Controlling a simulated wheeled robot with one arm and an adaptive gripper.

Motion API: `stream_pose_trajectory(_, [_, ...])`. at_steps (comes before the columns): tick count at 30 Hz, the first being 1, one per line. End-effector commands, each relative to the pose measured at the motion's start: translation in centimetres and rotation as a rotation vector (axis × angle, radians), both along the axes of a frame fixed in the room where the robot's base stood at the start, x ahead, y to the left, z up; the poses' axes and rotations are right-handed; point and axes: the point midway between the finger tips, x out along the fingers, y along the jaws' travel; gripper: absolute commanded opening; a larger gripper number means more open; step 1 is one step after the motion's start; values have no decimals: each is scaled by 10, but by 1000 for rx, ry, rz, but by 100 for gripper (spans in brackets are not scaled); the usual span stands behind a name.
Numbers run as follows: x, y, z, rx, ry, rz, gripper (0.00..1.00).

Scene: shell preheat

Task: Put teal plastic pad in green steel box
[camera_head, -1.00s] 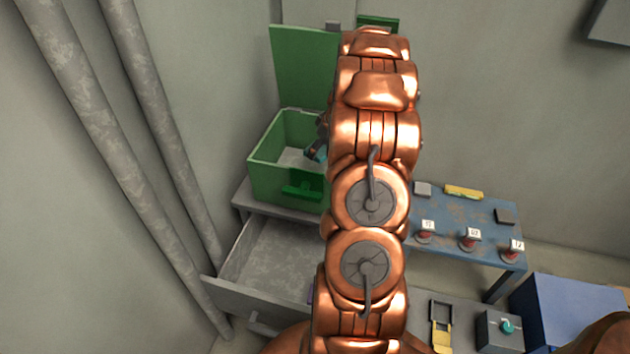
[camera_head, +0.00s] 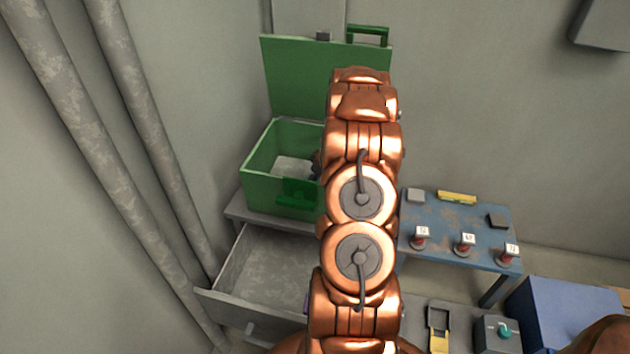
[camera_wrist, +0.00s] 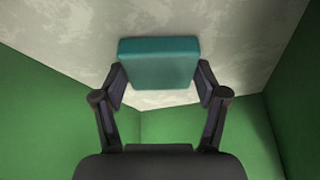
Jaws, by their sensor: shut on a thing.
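The green steel box (camera_head: 262,178) stands with its lid (camera_head: 300,72) raised, left of my copper arm in the head view. Its green inner walls (camera_wrist: 40,120) and pale floor (camera_wrist: 60,35) fill the wrist view. The teal plastic pad (camera_wrist: 158,62) is between the fingertips of my gripper (camera_wrist: 160,84), which is shut on it. The pad is over the box floor, inside the walls; whether it touches the floor I cannot tell. In the head view my arm hides the pad and most of the gripper.
An open, empty-looking grey drawer (camera_head: 268,272) sits below the box. A blue worn table (camera_head: 450,222) at the right holds several red-based tagged items and a yellow block (camera_head: 457,197). A blue box (camera_head: 570,315) stands at lower right. Pipes (camera_head: 90,150) run along the left wall.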

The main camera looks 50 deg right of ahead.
Motion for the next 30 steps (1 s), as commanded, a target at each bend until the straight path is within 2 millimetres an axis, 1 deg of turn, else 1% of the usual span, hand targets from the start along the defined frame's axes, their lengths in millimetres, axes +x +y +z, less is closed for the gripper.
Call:
stream_pose_trajectory(5, [0, 0, 1, -1, -1, 0, 26])
stream_pose_trajectory(10, [0, 0, -3, 1, -2, -1, 26])
stream_pose_trajectory(11, [0, 0, -2, 0, -1, -1, 74])
stream_pose_trajectory(17, [0, 0, -2, 0, -1, -1, 95])
stream_pose_trajectory(18, [0, 0, -2, 0, -1, -1, 97])
stream_pose_trajectory(27, [0, 0, -2, 0, 0, -1, 97])
stream_pose_trajectory(30, [0, 0, 1, 0, 0, 0, 97])
